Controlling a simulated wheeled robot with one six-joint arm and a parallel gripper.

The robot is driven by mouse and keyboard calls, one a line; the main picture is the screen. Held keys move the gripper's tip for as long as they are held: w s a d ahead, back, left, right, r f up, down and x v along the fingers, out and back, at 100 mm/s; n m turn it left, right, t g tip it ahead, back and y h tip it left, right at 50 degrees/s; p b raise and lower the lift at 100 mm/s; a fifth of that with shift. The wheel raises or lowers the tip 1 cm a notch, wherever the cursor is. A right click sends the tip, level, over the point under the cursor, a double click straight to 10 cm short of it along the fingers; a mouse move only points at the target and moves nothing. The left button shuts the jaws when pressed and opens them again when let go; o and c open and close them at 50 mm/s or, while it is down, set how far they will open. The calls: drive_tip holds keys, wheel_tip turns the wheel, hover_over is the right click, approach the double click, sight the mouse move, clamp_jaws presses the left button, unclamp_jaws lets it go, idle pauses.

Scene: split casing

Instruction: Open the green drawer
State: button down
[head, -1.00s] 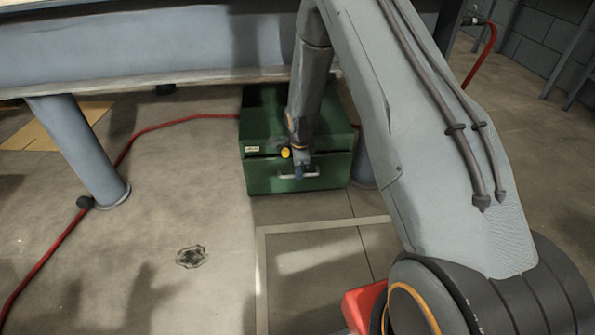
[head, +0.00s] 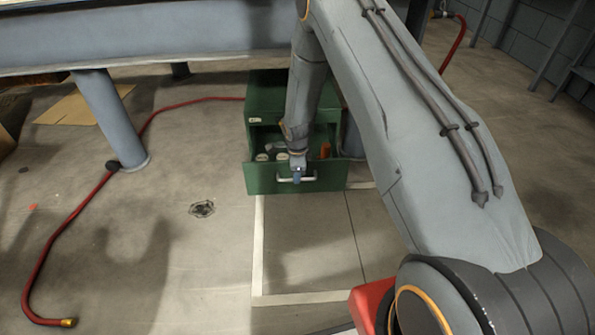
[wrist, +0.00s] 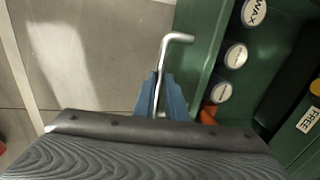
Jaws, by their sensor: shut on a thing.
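The green drawer (head: 262,180) stands pulled out of its green cabinet (head: 265,95) under the grey bench. Its inside shows, with pale-lidded round containers and an orange thing. My gripper (head: 297,174) is at the drawer's front, shut on the metal handle (head: 312,179). In the wrist view the blue fingertips (wrist: 161,98) close around the bar of the handle (wrist: 164,55). The drawer's front wall (wrist: 199,45) is right of the fingers. My arm hides part of the cabinet and of the drawer's inside.
Round containers with white lids (wrist: 235,56) lie in the drawer. A grey bench leg (head: 110,120) stands to the left. A red hose (head: 62,235) runs over the floor at left. The floor in front of the drawer is clear.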

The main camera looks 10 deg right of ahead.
drive_tip(key=shift+s+d, duration=0.1)
drive_tip(key=shift+s, duration=0.9)
drive_tip(key=c, duration=1.8)
unclamp_jaws()
drive_tip(key=shift+d, duration=0.2)
drive_tip(key=r+p, duration=0.1)
drive_tip(key=r, duration=0.1)
drive_tip(key=s+r+p, duration=0.1)
drive_tip(key=r, duration=0.2)
drive_tip(key=a+r+p, duration=0.1)
drive_tip(key=r, duration=0.1)
drive_tip(key=shift+s+r, duration=0.15)
drive_tip(key=shift+r, duration=0.2)
